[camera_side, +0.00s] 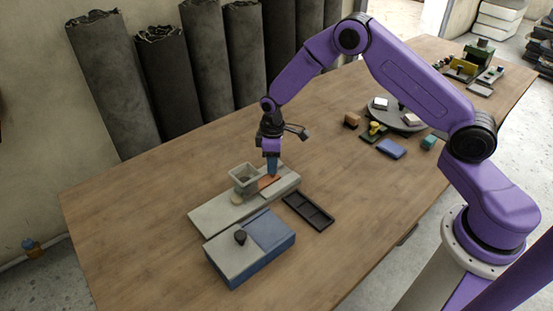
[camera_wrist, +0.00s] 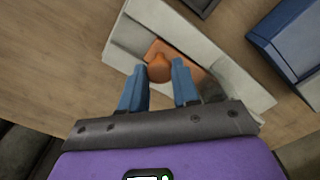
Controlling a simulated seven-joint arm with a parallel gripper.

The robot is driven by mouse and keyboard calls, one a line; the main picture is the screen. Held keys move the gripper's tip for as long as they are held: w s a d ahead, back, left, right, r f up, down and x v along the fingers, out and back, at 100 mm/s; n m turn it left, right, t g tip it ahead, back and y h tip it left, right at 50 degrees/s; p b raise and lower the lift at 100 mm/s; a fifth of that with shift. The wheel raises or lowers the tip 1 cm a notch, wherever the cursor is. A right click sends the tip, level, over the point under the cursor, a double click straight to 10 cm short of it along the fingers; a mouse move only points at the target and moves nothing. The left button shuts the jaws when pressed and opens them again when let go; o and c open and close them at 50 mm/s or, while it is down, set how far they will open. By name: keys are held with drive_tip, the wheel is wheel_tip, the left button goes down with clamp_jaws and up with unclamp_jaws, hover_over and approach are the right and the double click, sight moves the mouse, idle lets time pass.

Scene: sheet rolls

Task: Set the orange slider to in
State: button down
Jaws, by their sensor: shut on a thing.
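The orange slider (camera_wrist: 158,70) has a rounded knob on a flat plate and sits in the channel of a pale grey track block (camera_wrist: 205,65). In the side view the slider (camera_side: 268,182) shows as an orange patch near the right end of the block (camera_side: 210,217). My gripper (camera_side: 272,170) points down over it. In the wrist view the blue fingers of my gripper (camera_wrist: 160,85) stand on either side of the knob, shut on it. The fingers hide part of the slider in the side view.
A grey square hopper (camera_side: 244,177) stands on the block left of my gripper. A blue-and-grey box with a black knob (camera_side: 250,250) and a dark divided tray (camera_side: 308,211) lie close in front. A round turntable (camera_side: 410,120) stands farther right. The left tabletop is clear.

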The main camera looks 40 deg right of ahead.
drive_tip(key=c, duration=0.8)
unclamp_jaws()
wheel_tip(320, 180, up, 18)
drive_tip(key=shift+f, duration=0.25)
